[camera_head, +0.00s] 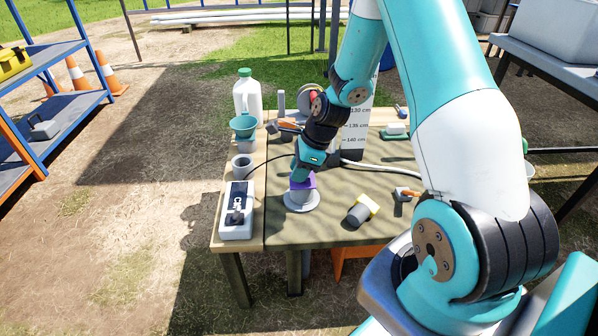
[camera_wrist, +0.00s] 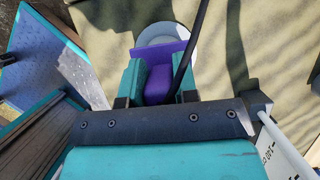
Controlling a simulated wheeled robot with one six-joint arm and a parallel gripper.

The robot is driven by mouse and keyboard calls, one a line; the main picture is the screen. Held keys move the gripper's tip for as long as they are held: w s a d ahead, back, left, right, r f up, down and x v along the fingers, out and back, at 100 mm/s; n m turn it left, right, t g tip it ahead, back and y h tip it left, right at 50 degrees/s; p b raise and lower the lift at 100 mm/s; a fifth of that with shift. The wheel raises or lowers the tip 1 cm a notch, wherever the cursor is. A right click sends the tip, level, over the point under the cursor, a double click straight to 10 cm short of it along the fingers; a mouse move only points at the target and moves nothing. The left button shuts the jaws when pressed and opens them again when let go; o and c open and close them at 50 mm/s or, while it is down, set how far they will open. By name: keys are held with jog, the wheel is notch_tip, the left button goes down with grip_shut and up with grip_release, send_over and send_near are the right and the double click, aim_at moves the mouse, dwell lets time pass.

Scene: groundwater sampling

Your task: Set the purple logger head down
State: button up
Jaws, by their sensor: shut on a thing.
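The purple logger head (camera_head: 304,183) is between the fingers of my gripper (camera_head: 301,175), which is shut on it. It is over a round light grey base (camera_head: 301,202) on the cloth-covered table; I cannot tell whether the two touch. In the wrist view the purple logger head (camera_wrist: 162,70) sits between the two teal fingers of my gripper (camera_wrist: 160,80). The grey disc (camera_wrist: 150,42) shows partly behind it. A dark cable runs up across the purple part.
A grey-white meter (camera_head: 237,210) and a grey cup (camera_head: 242,167) stand left on the wooden table (camera_head: 226,232). A yellow and grey piece (camera_head: 361,211) lies to the right. A white pipe crosses the table.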

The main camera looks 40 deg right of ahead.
jog(key=o, duration=0.9)
jog(key=shift+o, duration=0.2)
jog(key=p+v, duration=0.5)
jog(key=v, duration=0.7)
jog(key=s+a+r+n, duration=0.4)
jog(key=a+r+n, duration=0.7)
jog(key=a+n, duration=0.35)
jog(key=s+a+r+n+g, duration=0.1)
jog(key=s+a+r+n, duration=0.2)
jog(key=s+a+n, duration=0.2)
jog(key=s+a+r+n+g, duration=0.1)
jog(key=s+a+r+n, duration=0.2)
jog(key=s+a+n, duration=0.3)
jog(key=s+n, duration=0.5)
jog(key=n, duration=0.1)
jog(key=shift+r+y, duration=0.25)
jog(key=shift+y, duration=0.05)
jog(key=shift+s+n, duration=0.1)
jog(key=shift+n, duration=0.15)
